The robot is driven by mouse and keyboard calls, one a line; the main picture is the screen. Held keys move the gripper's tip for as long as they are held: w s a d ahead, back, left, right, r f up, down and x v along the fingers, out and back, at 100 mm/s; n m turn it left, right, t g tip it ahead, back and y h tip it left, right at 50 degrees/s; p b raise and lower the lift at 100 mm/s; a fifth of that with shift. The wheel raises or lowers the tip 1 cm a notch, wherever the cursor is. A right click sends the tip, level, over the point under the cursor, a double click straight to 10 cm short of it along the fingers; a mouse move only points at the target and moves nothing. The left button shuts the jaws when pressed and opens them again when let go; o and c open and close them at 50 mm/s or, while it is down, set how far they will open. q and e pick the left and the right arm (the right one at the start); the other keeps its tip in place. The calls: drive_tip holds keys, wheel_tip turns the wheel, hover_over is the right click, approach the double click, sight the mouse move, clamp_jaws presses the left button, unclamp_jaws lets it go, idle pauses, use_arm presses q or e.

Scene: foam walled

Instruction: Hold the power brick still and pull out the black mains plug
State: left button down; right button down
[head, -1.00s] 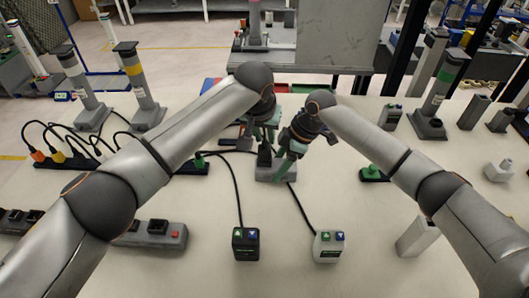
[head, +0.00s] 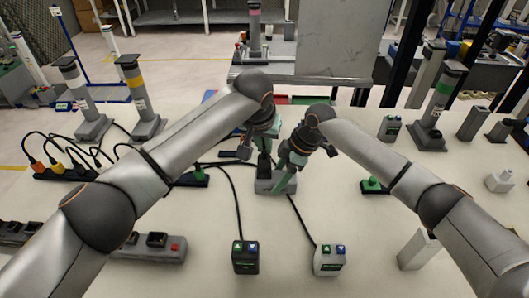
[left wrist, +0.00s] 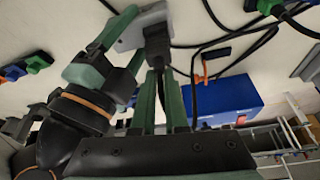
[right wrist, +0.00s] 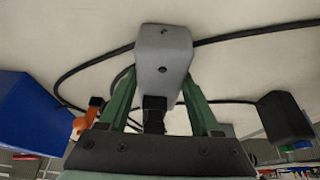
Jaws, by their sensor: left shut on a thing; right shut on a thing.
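The grey power brick (head: 264,186) lies on the table in the middle of the head view, and it also shows in the left wrist view (left wrist: 128,38) and right wrist view (right wrist: 163,62). The black mains plug (head: 264,162) stands at its top. My left gripper (head: 264,148) is shut on the plug, its green fingers around the black body in the left wrist view (left wrist: 157,60). My right gripper (head: 287,178) is shut on the brick, one green finger on each side in the right wrist view (right wrist: 163,90). The fingers partly hide both things.
A black box (head: 245,258) and a white box (head: 328,261) stand in front with cables leading back. A strip with orange and yellow plugs (head: 62,173) lies left. A green button block (head: 373,186) lies right. A blue bin (left wrist: 222,100) is beyond the table's edge.

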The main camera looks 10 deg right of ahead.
use_arm(q)
wheel_tip(320, 180, up, 9)
drive_tip(key=shift+r, duration=0.1)
use_arm(e)
unclamp_jaws()
idle(0.4)
drive_tip(key=shift+r, duration=0.1)
